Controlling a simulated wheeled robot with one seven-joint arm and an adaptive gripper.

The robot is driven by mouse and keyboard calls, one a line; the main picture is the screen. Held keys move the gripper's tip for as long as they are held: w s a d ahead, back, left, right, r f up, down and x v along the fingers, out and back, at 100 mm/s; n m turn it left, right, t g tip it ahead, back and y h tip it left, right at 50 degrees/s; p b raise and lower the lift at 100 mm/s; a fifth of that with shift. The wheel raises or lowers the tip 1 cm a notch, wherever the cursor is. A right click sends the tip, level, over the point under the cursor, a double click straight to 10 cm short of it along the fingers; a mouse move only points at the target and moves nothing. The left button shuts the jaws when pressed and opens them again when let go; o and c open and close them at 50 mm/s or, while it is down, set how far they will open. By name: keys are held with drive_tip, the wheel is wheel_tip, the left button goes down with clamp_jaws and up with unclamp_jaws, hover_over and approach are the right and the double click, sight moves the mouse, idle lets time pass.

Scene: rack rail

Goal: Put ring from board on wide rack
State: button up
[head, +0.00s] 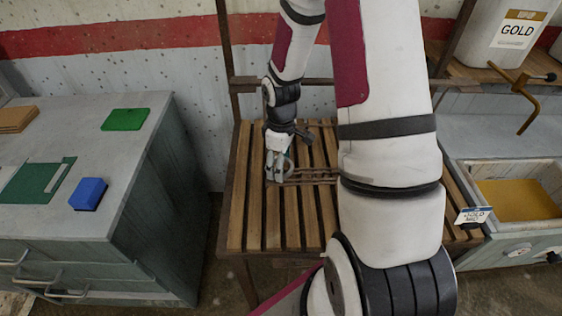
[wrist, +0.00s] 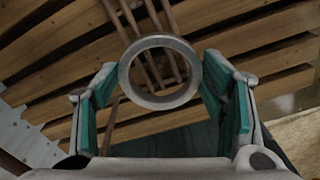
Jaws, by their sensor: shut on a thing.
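A grey metal ring (wrist: 126,82) is between the fingers of my gripper (wrist: 158,75) in the wrist view, its open hole facing the camera. The teal finger pads are at its left and right sides. In the head view my gripper (head: 279,174) is shut on the ring, low over the slatted wooden bench, and the ring is small and partly hidden by the fingers. A brown rack of thin parallel bars (head: 318,181) is on the bench just right of my gripper. The bars (wrist: 172,40) also show behind and through the ring. My arm hides part of the bench.
A grey cabinet at the left carries a dark green board (head: 32,183), a blue block (head: 88,194) and a green slab (head: 125,119). At the right are a tray of yellow material (head: 515,200) and a white GOLD container (head: 512,32). The front-left bench slats (head: 255,225) are clear.

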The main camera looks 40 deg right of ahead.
drive_tip(key=shift+f, duration=0.2)
drive_tip(key=shift+f, duration=0.35)
drive_tip(key=shift+f+b, duration=0.35)
drive_tip(key=shift+b, duration=0.05)
drive_tip(key=shift+f, duration=0.35)
drive_tip(key=shift+f, duration=0.25)
drive_tip(key=o, duration=1.3)
drive_tip(key=shift+r, duration=0.1)
